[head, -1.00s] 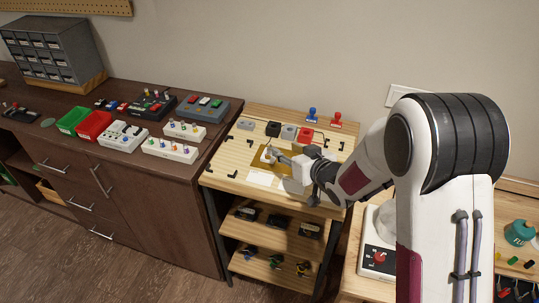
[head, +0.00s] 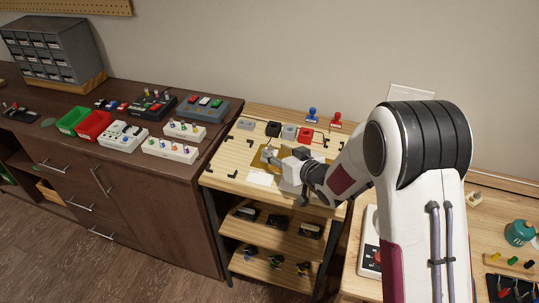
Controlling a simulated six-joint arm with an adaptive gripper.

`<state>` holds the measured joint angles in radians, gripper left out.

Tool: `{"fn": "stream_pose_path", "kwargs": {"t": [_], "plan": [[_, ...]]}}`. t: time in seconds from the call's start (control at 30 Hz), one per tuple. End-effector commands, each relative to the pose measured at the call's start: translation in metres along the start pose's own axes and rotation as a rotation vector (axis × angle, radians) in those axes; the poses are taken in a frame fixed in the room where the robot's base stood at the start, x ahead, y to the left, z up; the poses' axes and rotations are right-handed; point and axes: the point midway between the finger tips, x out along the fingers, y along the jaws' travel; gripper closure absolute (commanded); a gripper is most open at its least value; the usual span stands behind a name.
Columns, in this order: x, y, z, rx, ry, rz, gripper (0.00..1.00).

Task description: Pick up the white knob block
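My gripper (head: 270,154) is low over a tan-gold plate (head: 258,158) on the light wooden table. A small pale shape shows at the fingertips, but I cannot tell whether it is a block or part of the fingers. Whether the fingers are open or shut is too small to see. Several whitish blocks could match the name: two long ones with coloured knobs (head: 170,151) (head: 184,131) on the dark counter, and a small cream block (head: 473,199) on the right-hand table. I cannot tell which is the white knob block.
Grey (head: 289,131), black (head: 273,129) and red (head: 306,134) blocks stand behind my gripper, with blue (head: 312,115) and red (head: 336,120) stamp-like pieces farther back. A white sheet (head: 260,179) lies in front.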

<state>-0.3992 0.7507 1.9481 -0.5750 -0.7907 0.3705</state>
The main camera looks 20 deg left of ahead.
Motion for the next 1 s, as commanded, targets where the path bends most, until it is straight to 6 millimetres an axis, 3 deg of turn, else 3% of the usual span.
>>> {"fn": "stream_pose_path", "kwargs": {"t": [0.57, 1.0], "plan": [[0.008, 0.001, 0.000, 0.000, 0.000, 0.000, 0.64], [0.045, 0.006, 0.001, -0.001, -0.001, 0.000, 0.64]]}}
